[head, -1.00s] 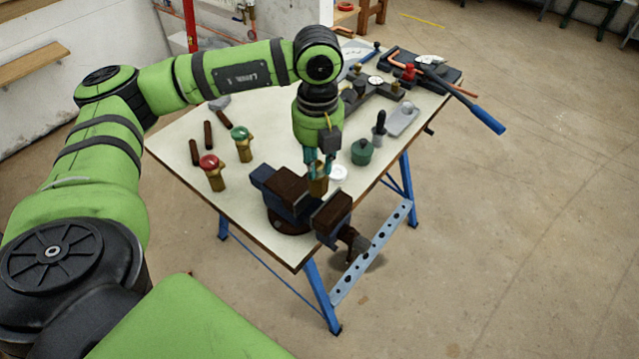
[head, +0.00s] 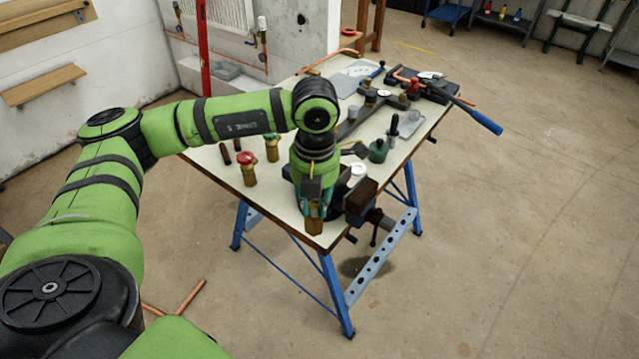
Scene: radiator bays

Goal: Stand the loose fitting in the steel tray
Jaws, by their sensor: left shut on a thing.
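My left gripper (head: 315,207) is shut on a brass fitting (head: 315,227), which hangs upright below the fingertips. It shows in front of the bench's near corner, left of the vise (head: 362,198); its height above the bench top cannot be told. The gripper hides part of the vise. A flat light grey piece (head: 345,84) lies at the back of the bench and may be the steel tray, but I cannot tell for sure. My right gripper is not in view.
The bench (head: 230,176) bears a red-capped valve (head: 247,169), a green-capped valve (head: 271,148), a dark green pot (head: 378,151), a white round piece (head: 357,171) and a blue-handled tool (head: 478,119). Copper pipe (head: 190,296) lies on the floor. The floor to the right is clear.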

